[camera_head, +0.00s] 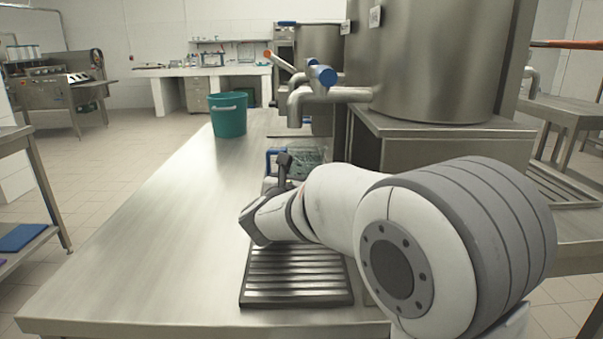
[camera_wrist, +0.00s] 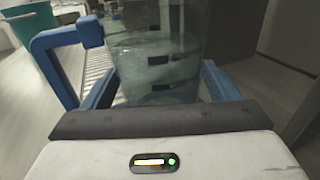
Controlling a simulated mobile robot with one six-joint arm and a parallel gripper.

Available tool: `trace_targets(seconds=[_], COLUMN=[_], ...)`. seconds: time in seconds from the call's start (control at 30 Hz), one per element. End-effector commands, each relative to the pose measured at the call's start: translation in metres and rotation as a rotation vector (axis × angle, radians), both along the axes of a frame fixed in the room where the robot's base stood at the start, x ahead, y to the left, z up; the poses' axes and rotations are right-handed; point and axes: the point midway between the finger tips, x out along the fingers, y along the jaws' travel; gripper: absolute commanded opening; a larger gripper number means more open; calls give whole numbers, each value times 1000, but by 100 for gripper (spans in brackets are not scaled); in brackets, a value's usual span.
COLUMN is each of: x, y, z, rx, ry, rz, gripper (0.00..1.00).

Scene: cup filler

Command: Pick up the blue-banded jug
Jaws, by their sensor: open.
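A clear jug (camera_head: 308,158) with a blue handle (camera_head: 274,158) stands on the steel counter, partly hidden behind my arm in the head view. In the wrist view the jug (camera_wrist: 155,62) fills the upper middle, with several small dark marks on its wall and its square blue handle (camera_wrist: 58,50) at the left. My gripper (camera_wrist: 160,88) is open, with one blue finger on each side of the lower jug. I cannot tell whether the fingers touch it. The jug's top is cut off in the wrist view, and my fingers are hidden in the head view.
A dark grooved drip tray (camera_head: 296,278) lies on the counter nearer the camera. A blue-handled tap (camera_head: 335,92) juts from the large steel tank (camera_head: 440,60) above the jug area. A teal bucket (camera_head: 228,116) stands at the back. The counter's left side is clear.

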Motion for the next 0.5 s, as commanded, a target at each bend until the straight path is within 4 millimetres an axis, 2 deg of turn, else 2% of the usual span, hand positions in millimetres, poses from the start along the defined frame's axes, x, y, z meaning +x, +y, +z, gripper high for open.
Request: trace_targets(seconds=[0.1, 0.3, 0.5], x=[7, 7, 7], y=[-3, -2, -2], z=[0, 1, 1], rx=[0, 0, 0], ry=[0, 0, 0], rz=[1, 2, 3], gripper=[82, 82, 67])
